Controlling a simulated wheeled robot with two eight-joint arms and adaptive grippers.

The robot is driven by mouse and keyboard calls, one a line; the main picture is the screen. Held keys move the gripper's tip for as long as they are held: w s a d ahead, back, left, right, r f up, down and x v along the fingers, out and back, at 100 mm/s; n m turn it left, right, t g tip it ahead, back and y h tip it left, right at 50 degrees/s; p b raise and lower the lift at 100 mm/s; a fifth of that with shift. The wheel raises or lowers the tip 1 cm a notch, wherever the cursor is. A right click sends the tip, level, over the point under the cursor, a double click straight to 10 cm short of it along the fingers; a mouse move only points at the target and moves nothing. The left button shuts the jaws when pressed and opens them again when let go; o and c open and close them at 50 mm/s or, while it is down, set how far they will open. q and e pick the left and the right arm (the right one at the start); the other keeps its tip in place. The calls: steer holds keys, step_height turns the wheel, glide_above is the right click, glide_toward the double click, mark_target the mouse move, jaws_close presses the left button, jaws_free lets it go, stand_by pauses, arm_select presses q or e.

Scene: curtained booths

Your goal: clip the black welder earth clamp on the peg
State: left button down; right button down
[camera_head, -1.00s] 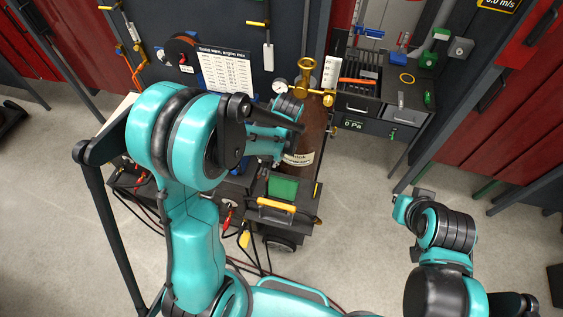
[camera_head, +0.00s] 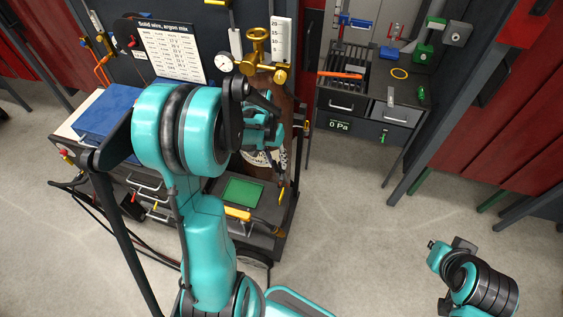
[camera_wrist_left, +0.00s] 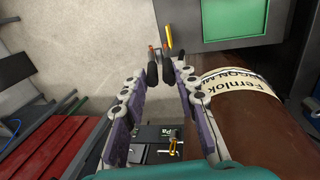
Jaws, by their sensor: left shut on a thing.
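My left gripper (camera_head: 268,146) is beside the brown gas bottle (camera_head: 287,97) in the head view, partly hidden by my own arm. In the left wrist view, my left gripper (camera_wrist_left: 163,78) has its fingers on either side of a slim tool with two black handles (camera_wrist_left: 152,73) and copper-coloured jaws, which appears to be the black earth clamp. A yellow strip (camera_wrist_left: 168,37) shows just past its jaws; I cannot tell whether it belongs to the clamp. I cannot pick out the peg with certainty. My right gripper (camera_head: 434,246) is low at the right, its fingers unclear.
A drawer cabinet (camera_head: 356,107) with a tool rack stands behind, right. A green clamp (camera_head: 428,46) and a blue one (camera_head: 389,54) are above it. Open floor lies at the right.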

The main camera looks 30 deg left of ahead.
mark_target(277, 173)
arm_select(q)
steer(key=shift+s+a+r, duration=0.1)
steer(key=shift+s, duration=0.05)
stand_by(0.3)
steer(key=shift+f+b, duration=2.6)
steer(key=shift+f, duration=0.2)
steer(key=shift+f+b, duration=2.1)
steer(key=shift+f, duration=0.05)
stand_by(0.4)
